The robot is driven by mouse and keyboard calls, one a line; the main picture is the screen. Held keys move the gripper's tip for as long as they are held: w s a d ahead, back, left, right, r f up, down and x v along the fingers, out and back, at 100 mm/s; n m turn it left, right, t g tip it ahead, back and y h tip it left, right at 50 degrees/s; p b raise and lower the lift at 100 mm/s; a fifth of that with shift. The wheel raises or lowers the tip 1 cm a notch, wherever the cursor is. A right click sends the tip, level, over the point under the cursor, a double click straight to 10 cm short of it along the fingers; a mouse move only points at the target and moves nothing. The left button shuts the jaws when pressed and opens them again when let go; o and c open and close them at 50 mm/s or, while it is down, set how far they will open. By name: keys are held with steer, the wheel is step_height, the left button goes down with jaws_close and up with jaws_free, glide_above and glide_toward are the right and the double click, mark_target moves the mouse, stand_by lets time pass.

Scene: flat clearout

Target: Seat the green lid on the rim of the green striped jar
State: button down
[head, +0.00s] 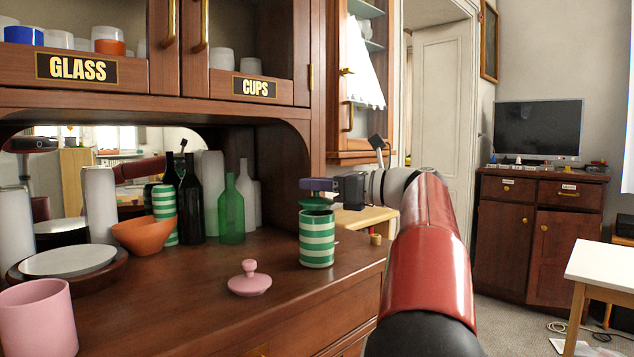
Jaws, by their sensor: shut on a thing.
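The green and white striped jar (317,240) stands upright near the right end of the wooden sideboard top. The green lid (315,203) is just above the jar's mouth, close to its rim; I cannot tell whether it touches. My gripper (316,186) is above the jar, coming in from the right, and is shut on the upper part of the lid. The fingers hide the lid's knob.
A pink lid (250,280) lies in front of the jar to the left. A pink cup (38,318), an orange bowl (146,235) and a green bottle (232,212) stand further left. The sideboard's right edge (365,268) is close to the jar.

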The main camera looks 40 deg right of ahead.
steer(key=shift+f+b, duration=0.6)
steer(key=shift+f, duration=0.4)
steer(key=c, duration=1.2)
jaws_free()
steer(key=v, duration=0.7)
steer(key=shift+s+d, duration=0.2)
steer(key=shift+s, duration=0.15)
steer(key=shift+s, duration=0.1)
